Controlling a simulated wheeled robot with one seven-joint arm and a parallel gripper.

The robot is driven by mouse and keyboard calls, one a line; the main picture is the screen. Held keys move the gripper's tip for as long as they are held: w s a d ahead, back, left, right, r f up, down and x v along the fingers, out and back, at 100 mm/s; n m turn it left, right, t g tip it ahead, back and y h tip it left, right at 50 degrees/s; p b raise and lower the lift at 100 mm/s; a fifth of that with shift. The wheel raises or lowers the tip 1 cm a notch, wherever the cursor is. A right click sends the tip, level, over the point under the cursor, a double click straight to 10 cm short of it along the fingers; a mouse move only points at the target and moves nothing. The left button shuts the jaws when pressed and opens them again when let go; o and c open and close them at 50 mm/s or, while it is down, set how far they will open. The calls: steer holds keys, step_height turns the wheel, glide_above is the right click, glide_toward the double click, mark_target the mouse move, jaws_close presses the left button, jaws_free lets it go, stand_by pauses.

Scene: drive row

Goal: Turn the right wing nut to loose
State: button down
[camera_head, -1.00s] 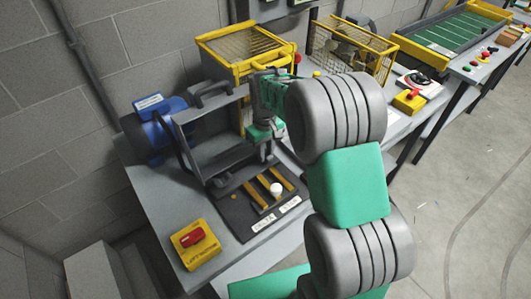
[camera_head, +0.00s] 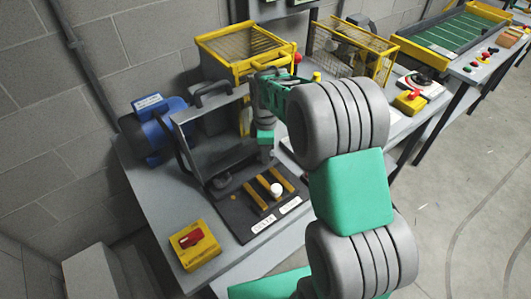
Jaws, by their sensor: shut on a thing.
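My gripper (camera_head: 265,155) points down at the back right of a dark terminal board (camera_head: 238,222) on the bench. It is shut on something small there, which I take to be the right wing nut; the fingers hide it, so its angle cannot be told. A small dark shape at the board's back left (camera_head: 222,181) looks like the left wing nut. The board carries yellow bars (camera_head: 255,196), a white knob (camera_head: 276,189) and white labels at its front edge.
A grey frame guard (camera_head: 186,150) and a blue motor (camera_head: 160,125) stand left of my gripper. A yellow box with a red switch (camera_head: 195,245) sits at the front left. Yellow cages (camera_head: 245,50) stand behind. My arm covers the right side.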

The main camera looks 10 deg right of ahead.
steer(key=n, duration=0.3)
steer(key=shift+n, duration=2)
steer(key=c, duration=1.2)
jaws_free()
steer(key=shift+c, duration=0.2)
step_height(320, 180, up, 8)
steer(key=shift+f+b, duration=0.1)
steer(key=shift+b, duration=0.4)
